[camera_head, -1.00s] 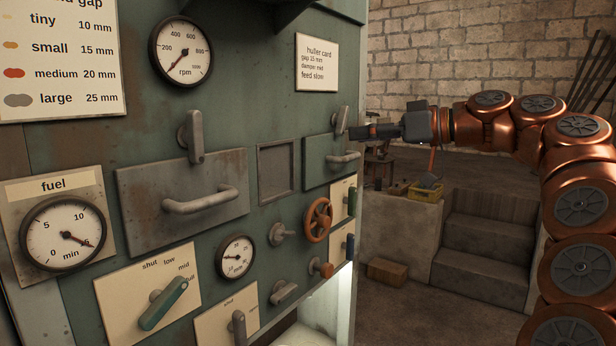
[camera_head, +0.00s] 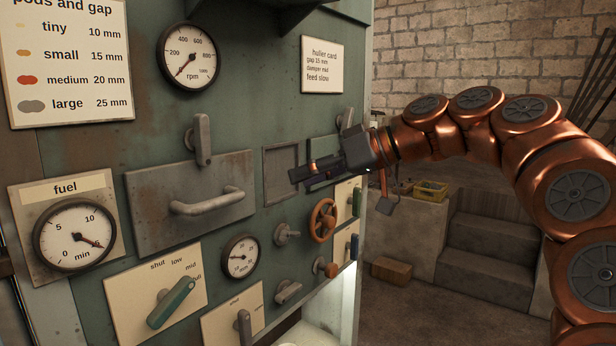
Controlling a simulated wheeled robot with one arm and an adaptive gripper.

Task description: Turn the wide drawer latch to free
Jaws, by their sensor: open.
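The wide drawer (camera_head: 150,222) is a grey panel with a bar handle (camera_head: 208,201) on the green machine front. Its latch (camera_head: 202,139) is a grey lever above the drawer's top edge, standing upright with its lower end overlapping the panel. My gripper (camera_head: 303,174) is open and empty. It points left, in front of the square recess, to the right of the wide drawer and lower than the latch, apart from both. The smaller drawer on the right is mostly hidden behind my gripper; its latch (camera_head: 346,117) shows only in part.
An rpm gauge (camera_head: 188,54) is above the latch. An orange handwheel (camera_head: 323,220), a small gauge (camera_head: 238,257) and a green lever (camera_head: 171,302) sit below. A dark ledge (camera_head: 290,8) juts out at the top. The space before the wide drawer is clear.

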